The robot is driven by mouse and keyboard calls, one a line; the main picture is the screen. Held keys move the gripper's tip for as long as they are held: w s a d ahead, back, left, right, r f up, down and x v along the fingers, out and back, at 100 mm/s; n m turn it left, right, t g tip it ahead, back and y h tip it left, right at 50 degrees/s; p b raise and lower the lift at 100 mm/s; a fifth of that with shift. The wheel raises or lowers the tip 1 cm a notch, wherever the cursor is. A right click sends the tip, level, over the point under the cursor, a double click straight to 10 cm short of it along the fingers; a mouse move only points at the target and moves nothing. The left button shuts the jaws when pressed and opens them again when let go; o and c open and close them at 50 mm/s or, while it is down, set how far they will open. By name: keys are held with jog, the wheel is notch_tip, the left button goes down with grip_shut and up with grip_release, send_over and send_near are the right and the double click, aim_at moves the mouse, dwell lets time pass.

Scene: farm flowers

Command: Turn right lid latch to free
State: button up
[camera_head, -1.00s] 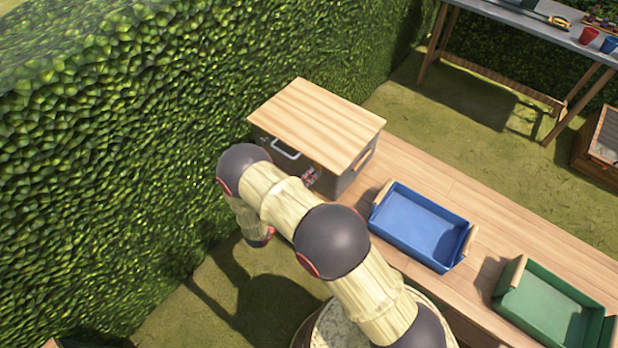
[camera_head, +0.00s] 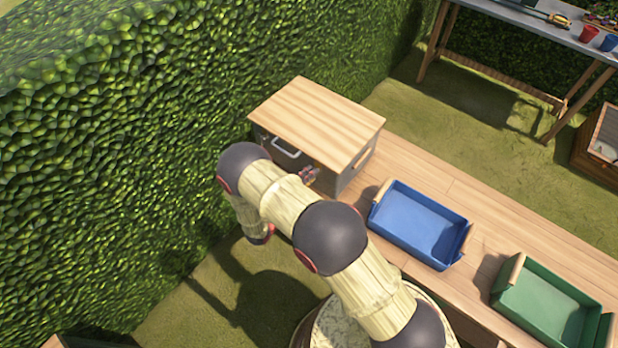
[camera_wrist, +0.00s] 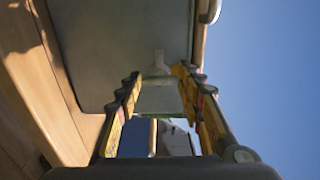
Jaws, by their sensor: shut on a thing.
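The box (camera_head: 357,172) is grey with a pale wooden lid (camera_head: 318,118), which lies flat and closed on top. It stands on the far left end of the wooden bench. My gripper (camera_head: 310,175) is at the right part of the box front, just under the lid edge, partly hidden in the head view. In the wrist view its yellow fingers (camera_wrist: 158,78) are on both sides of the small pale right lid latch (camera_wrist: 160,64), shut on it against the grey front (camera_wrist: 115,45). The latch's exact angle is hard to tell; the head view hides it.
A metal handle (camera_head: 286,149) is on the box front, left of my gripper. A blue tray (camera_head: 420,225) and a green tray (camera_head: 550,300) stand on the bench (camera_head: 480,215) to the right. A tall hedge (camera_head: 130,130) rises close on the left.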

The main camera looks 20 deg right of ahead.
jog(key=o, duration=1.2)
jog(key=shift+c, duration=0.2)
jog(key=v, duration=1.2)
